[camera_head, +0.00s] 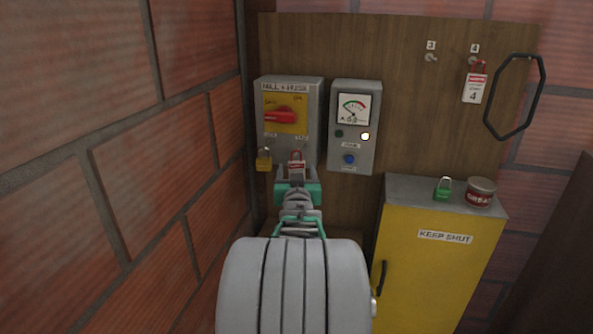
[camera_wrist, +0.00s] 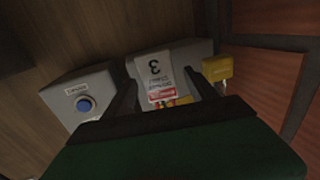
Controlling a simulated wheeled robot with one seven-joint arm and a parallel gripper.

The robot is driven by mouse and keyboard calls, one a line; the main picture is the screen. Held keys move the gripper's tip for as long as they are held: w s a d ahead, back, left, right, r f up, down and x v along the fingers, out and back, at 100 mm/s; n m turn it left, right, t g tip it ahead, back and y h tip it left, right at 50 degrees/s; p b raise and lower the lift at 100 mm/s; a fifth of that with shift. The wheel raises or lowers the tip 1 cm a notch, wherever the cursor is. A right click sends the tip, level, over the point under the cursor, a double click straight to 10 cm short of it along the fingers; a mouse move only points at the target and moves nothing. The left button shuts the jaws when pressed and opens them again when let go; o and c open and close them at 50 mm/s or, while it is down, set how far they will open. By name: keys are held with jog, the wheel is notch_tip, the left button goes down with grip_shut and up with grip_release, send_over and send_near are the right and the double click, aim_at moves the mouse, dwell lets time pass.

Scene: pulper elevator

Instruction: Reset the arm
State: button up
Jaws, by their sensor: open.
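My gripper (camera_head: 297,174) is in front of the lower edge of the grey isolator box (camera_head: 315,115), with my arm reaching up to it. A small red lock with a tag (camera_head: 296,160) shows just above and between the fingertips. In the wrist view my gripper (camera_wrist: 163,92) is open, and a white tag marked 3 (camera_wrist: 154,70) shows upside down between its dark fingers. I cannot tell whether the fingers touch the tag. The red rotary handle (camera_head: 281,116) sits on a yellow plate on the box. Part of the box is hidden behind the gripper.
A brick wall (camera_head: 130,130) stands close on the left. A brass padlock (camera_head: 264,158) hangs at the box's left. A meter box (camera_head: 353,125) is at its right. A yellow cabinet (camera_head: 420,270) bears a green padlock (camera_head: 443,189) and a tin (camera_head: 481,192). Tag 4 (camera_head: 474,90) hangs above.

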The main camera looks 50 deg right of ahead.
jog(key=b+v, duration=0.1)
jog(key=v, duration=0.3)
jog(key=shift+a, duration=0.2)
jog(key=s+a+f+g+y, duration=0.4)
jog(key=s+a+f+y, duration=0.15)
jog(key=f, duration=0.55)
jog(key=s+a+f+g+y, duration=0.45)
jog(key=a+f, duration=0.25)
jog(key=f, duration=0.5)
jog(key=w+a+r+n+y, duration=0.1)
jog(key=w+a+r+n, duration=0.1)
jog(key=a, duration=0.8)
jog(key=w+a+r+n+t+y, duration=0.1)
jog(key=a+n, duration=0.4)
jog(key=a, duration=0.5)
jog(key=w+a+r+n+y, duration=0.2)
jog(key=w+a+r+n, duration=0.1)
jog(key=a, duration=0.8)
jog(key=shift+r+n, duration=0.3)
jog(key=shift+r, duration=0.15)
